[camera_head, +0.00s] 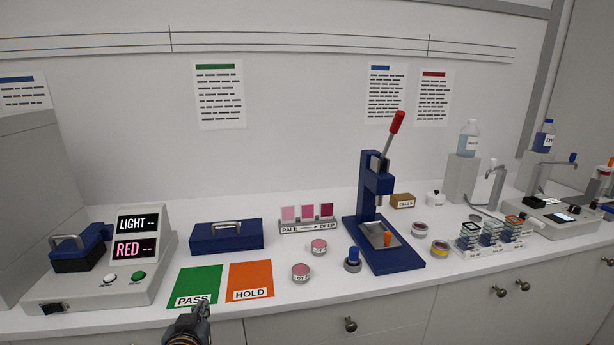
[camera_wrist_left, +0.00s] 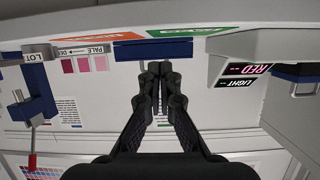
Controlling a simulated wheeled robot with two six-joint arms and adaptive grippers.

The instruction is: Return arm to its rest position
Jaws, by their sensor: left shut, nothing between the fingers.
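My left gripper (camera_head: 201,312) is at the bottom of the head view, just in front of the green PASS mat (camera_head: 193,279) and overlapping its lower edge in the picture. In the left wrist view its fingers (camera_wrist_left: 160,70) are together, shut with nothing between them. The orange HOLD mat (camera_head: 250,275) lies right of the PASS mat; both are bare. My right gripper does not show in either view.
A meter with LIGHT and RED displays (camera_head: 137,236) stands at left. A blue case (camera_head: 226,237) is behind the mats. Two pink jars (camera_head: 301,272) (camera_head: 319,247) stand right of them, near a blue lever press (camera_head: 374,190). The counter's front edge is close to my gripper.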

